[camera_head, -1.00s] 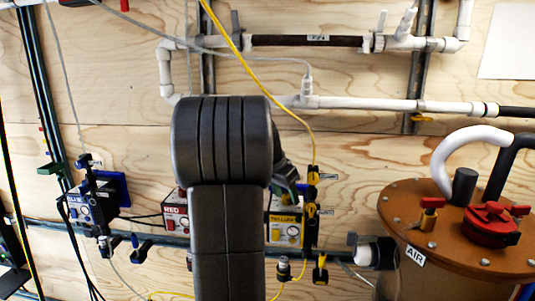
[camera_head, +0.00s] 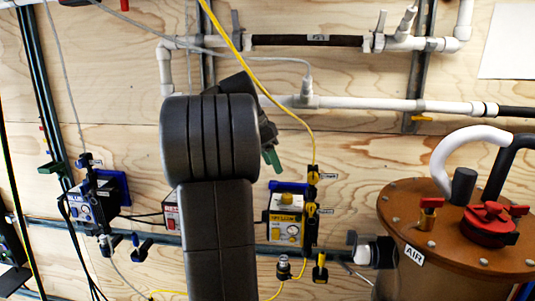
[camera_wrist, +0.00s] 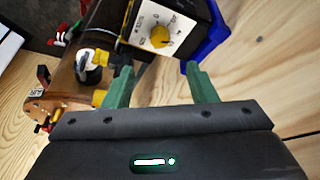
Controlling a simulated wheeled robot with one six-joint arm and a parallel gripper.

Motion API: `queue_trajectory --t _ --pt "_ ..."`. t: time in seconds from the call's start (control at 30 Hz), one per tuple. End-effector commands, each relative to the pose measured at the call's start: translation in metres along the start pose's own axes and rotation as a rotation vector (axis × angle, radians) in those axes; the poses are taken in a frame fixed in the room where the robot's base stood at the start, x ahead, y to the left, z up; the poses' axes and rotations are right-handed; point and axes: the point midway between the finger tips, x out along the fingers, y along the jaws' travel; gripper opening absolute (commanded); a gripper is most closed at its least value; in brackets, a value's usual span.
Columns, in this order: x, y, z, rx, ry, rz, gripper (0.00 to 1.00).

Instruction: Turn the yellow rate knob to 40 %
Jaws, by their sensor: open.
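The yellow rate knob (camera_wrist: 160,37) sits on the white dial face of a dark box in the wrist view. Its pointer setting is too small to read. In the head view the pump box labelled yellow (camera_head: 286,213) is mounted on the wall, right of my arm. My gripper (camera_wrist: 156,68) has two green fingers, spread apart with nothing between them. In the wrist view the knob appears beyond the fingertips, between them and apart from them. In the head view a green finger (camera_head: 271,158) shows above and left of the yellow box; the rest is hidden behind my arm.
Yellow valves (camera_head: 312,210) and a yellow tube stand at the box's right side. A red-labelled box (camera_head: 171,212) is partly hidden by my arm. A blue-labelled box (camera_head: 95,200) is farther left. A brown tank (camera_head: 450,255) stands at right. White pipes run above.

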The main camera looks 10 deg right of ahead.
Motion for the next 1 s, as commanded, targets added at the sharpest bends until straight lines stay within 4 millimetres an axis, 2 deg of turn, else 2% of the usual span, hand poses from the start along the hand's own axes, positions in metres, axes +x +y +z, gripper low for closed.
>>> queue_trajectory --t 0.1,0.23,0.63,0.83,1.0 --pt "-0.015 -0.001 0.000 -0.001 0.000 -0.001 0.52" --pt "-0.022 0.000 0.000 -0.001 0.000 0.000 0.52" --pt "-0.024 0.000 0.000 -0.001 0.000 0.001 0.52" --pt "-0.008 0.001 0.000 -0.001 -0.001 0.003 0.52" --pt "0.022 0.001 0.000 -0.001 -0.001 0.004 0.52"
